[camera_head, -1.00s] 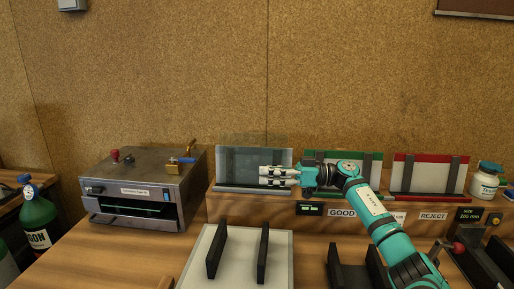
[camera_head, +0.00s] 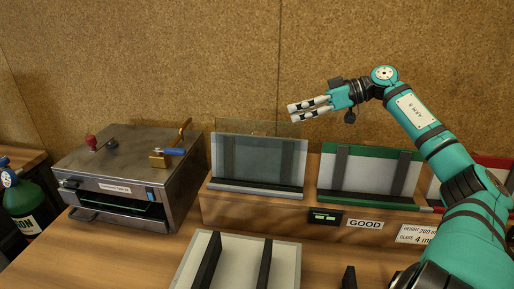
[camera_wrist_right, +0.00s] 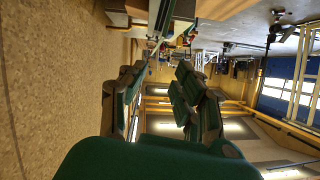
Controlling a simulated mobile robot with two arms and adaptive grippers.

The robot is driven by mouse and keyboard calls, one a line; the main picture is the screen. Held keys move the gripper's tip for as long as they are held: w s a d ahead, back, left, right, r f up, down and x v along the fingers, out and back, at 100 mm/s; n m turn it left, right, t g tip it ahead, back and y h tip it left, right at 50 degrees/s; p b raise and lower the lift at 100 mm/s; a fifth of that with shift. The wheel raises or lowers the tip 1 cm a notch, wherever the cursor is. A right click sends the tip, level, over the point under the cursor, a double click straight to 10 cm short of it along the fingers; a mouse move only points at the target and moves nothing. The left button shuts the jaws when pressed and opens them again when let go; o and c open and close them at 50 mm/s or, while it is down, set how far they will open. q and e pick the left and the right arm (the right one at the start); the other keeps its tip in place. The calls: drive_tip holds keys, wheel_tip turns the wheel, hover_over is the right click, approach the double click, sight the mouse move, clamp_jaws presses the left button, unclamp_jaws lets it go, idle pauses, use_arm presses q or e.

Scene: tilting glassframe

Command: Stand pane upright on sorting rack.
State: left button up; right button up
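The sorting rack (camera_head: 330,229) is a wooden ledge along the wall. A grey see-through pane (camera_head: 258,165) stands about upright in its left bay, in front of a white backing with two dark strips. A faint clear strip shows above the backing; I cannot tell whether it belongs to this pane. My right gripper (camera_head: 299,111) is above and right of the pane, pointing left. In the right wrist view its fingers (camera_wrist_right: 160,105) are apart with nothing seen between them. My left gripper is not in view.
A green-framed bay (camera_head: 370,173) labelled GOOD stands right of the pane; a red-framed bay is partly behind my right arm. A metal oven-like box (camera_head: 130,175) stands left. A white plate with black uprights (camera_head: 286,262) lies in front. A green bottle (camera_head: 25,205) is far left.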

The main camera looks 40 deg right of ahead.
sight(262, 122)
drive_tip(key=p+x, duration=0.1)
drive_tip(key=x, duration=0.3)
drive_tip(key=shift+w+p, duration=0.35)
drive_tip(key=shift+p, duration=0.05)
drive_tip(key=shift+w+a+f, duration=0.3)
drive_tip(key=shift+w, duration=0.05)
drive_tip(key=shift+w+a+p, duration=0.1)
drive_tip(key=shift+a+p, duration=0.05)
drive_tip(key=shift+p, duration=0.25)
drive_tip(key=p+x, duration=0.2)
drive_tip(key=x, duration=0.2)
drive_tip(key=shift+w+f+p, duration=0.25)
drive_tip(key=shift+p, duration=0.05)
drive_tip(key=shift+w+f, duration=0.2)
drive_tip(key=shift+s, duration=0.1)
drive_tip(key=shift+c, duration=0.5)
clamp_jaws()
drive_tip(key=shift+r, duration=0.15)
